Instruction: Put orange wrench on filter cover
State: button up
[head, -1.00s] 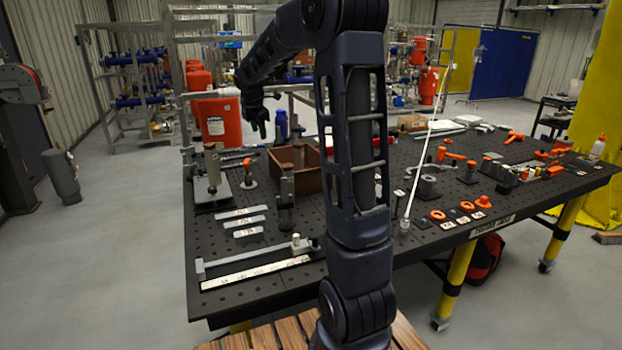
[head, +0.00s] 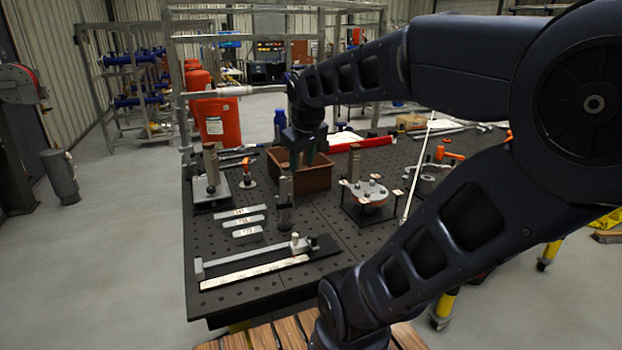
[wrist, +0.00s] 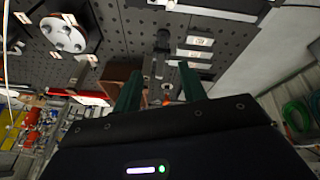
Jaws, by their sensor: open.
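My gripper (head: 305,150) points down above the brown wooden box at the middle back of the black bench. Its two dark green fingers are apart and empty in the wrist view (wrist: 161,90). A round metal cover with knobs, apparently the filter cover (head: 366,193), sits on a low stand right of the box; it also shows at upper left in the wrist view (wrist: 63,33). I cannot tell which orange item is the orange wrench. An orange-handled tool (head: 448,154) lies farther right, and an orange-topped upright piece (head: 247,170) stands left of the box.
The brown box (head: 316,180) lies below my gripper. A metal post (head: 286,195), a post on a plate (head: 212,170) and labelled strips (head: 240,222) stand or lie to the left. A thin white rod (head: 416,172) rises near the cover. My arm hides the bench's right side.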

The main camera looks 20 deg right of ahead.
jog(key=s+f+m, duration=0.2)
jog(key=s+m, duration=0.1)
jog(key=s, duration=0.3)
jog(key=shift+f+m+y, duration=0.3)
jog(key=shift+f, duration=0.1)
